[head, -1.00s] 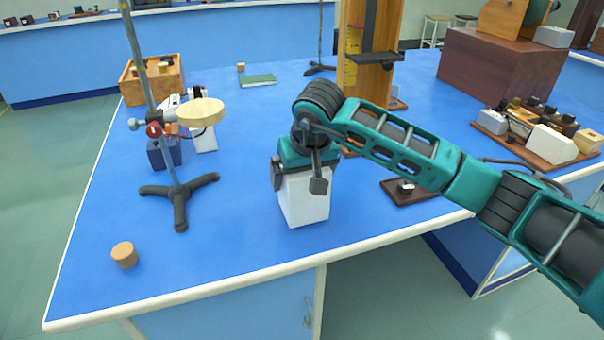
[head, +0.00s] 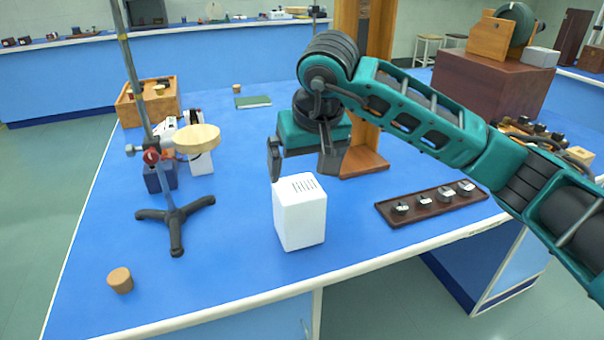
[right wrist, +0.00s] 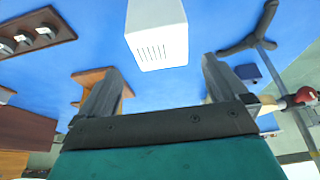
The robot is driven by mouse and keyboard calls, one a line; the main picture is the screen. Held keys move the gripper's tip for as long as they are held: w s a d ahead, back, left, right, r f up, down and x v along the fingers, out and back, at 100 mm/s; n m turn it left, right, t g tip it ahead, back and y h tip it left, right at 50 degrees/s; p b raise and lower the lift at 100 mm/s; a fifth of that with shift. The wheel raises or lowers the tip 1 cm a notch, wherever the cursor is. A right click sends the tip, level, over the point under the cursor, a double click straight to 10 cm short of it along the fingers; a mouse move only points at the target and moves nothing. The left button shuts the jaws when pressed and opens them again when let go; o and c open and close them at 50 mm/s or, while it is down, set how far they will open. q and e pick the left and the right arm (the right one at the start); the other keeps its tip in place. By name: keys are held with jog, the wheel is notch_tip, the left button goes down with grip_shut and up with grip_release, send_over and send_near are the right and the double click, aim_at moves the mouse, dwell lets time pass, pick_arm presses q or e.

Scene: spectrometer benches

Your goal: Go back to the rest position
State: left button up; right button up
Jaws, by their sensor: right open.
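My right gripper (head: 303,165) is open and empty in the head view, raised above and a little behind a white box with slots in its top. The white box (head: 299,214) stands upright on the blue bench (head: 235,285), near its front edge. In the right wrist view the box (right wrist: 157,32) shows beyond the gap between the two spread fingers of the gripper (right wrist: 160,80), apart from both. My left gripper is not in view.
A retort stand (head: 176,222) with a clamped round disc (head: 197,139) stands to the left. A cork (head: 120,281) lies near the front left. A dark tray of weights (head: 432,204) lies right of the box, and a tall wooden stand (head: 362,163) is behind the gripper.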

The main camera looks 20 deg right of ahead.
jog(key=shift+s+r, duration=0.15)
jog(key=shift+r, duration=0.1)
